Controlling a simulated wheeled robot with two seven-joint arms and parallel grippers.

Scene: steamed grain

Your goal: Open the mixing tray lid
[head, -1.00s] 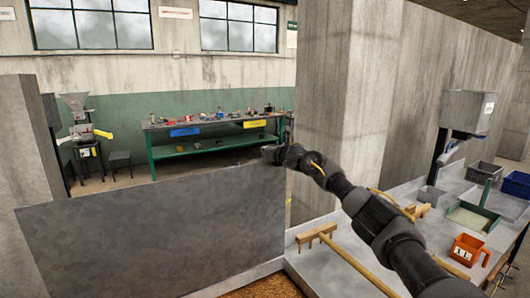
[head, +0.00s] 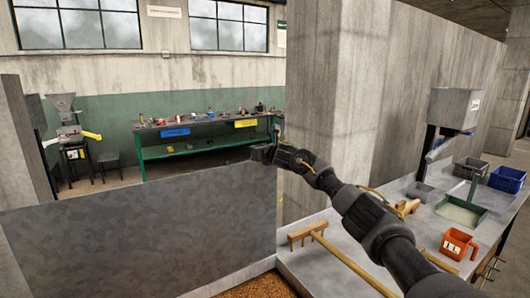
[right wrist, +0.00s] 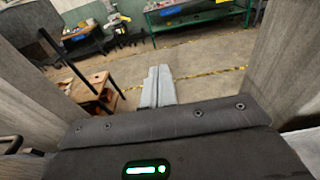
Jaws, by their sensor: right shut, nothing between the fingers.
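The mixing tray lid (head: 130,238) is a large grey metal panel standing steeply raised at the left in the head view. Below its lower edge, brown grain (head: 258,287) shows in a small part of the tray. My right gripper (head: 258,153) is at the lid's upper right corner, near the top edge; I cannot tell whether it touches. In the right wrist view its two fingers (right wrist: 157,88) are together with nothing between them, over open floor. My left gripper is not in view.
A grey worktop (head: 335,262) at right holds a wooden rake (head: 308,232), an orange measuring cup (head: 459,244), a green tray (head: 462,213) and a blue crate (head: 507,179). A concrete pillar (head: 318,80) rises behind my right arm. A green workbench (head: 205,135) stands at the back.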

